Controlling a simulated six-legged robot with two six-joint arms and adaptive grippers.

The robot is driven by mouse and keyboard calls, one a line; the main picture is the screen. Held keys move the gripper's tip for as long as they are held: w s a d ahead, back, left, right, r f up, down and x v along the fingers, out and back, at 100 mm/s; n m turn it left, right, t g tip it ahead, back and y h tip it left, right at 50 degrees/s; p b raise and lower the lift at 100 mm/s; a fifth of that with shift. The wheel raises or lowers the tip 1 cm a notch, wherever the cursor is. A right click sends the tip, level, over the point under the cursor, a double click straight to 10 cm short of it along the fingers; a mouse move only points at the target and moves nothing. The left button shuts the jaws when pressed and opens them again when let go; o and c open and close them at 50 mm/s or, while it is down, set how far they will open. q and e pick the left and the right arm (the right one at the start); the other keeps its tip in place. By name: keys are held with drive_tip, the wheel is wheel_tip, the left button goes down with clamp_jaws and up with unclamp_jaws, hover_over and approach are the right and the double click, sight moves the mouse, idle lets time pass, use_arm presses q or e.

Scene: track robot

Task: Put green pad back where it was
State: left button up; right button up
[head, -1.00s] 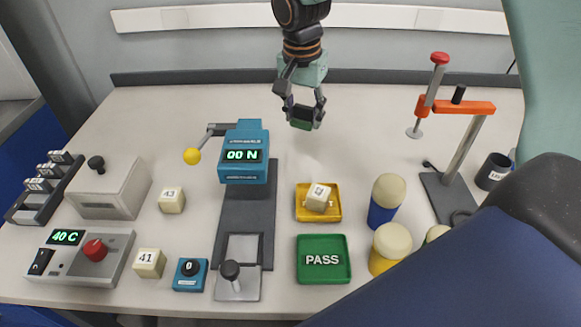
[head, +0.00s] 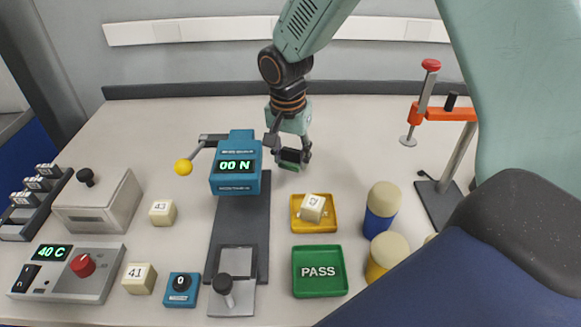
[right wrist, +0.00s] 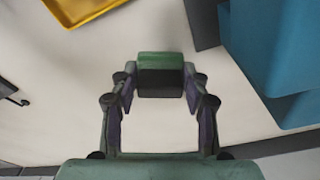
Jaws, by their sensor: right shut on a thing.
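The green pad (right wrist: 160,62) is a small block with a green face and a dark body. In the right wrist view it sits between the two fingertips of my right gripper (right wrist: 160,82), which is shut on it. In the head view my right gripper (head: 290,155) holds the pad (head: 290,166) low at the back of the table, to the right of the blue force gauge (head: 236,165). I cannot tell whether the pad touches the table. My left gripper is not in view.
A yellow tray (head: 328,226) with a cream block (head: 313,207) stands in front of the gripper, and a green PASS tray (head: 297,275) nearer. Blue (head: 382,208) and yellow (head: 386,255) cylinders and an orange-armed stand (head: 442,115) are to the right.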

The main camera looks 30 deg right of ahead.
sight(290, 161)
drive_tip(key=shift+s+f+b, duration=0.2)
drive_tip(key=shift+f+b, duration=0.1)
drive_tip(key=shift+f, duration=0.95)
drive_tip(key=shift+w+f, duration=0.1)
drive_tip(key=shift+f, duration=0.25)
drive_tip(key=shift+w, duration=0.2)
drive_tip(key=shift+s+f, duration=0.1)
drive_tip(key=shift+s, duration=0.05)
drive_tip(key=o, duration=0.9)
drive_tip(key=shift+s, duration=0.1)
drive_tip(key=shift+f, duration=0.1)
drive_tip(key=shift+w, duration=0.2)
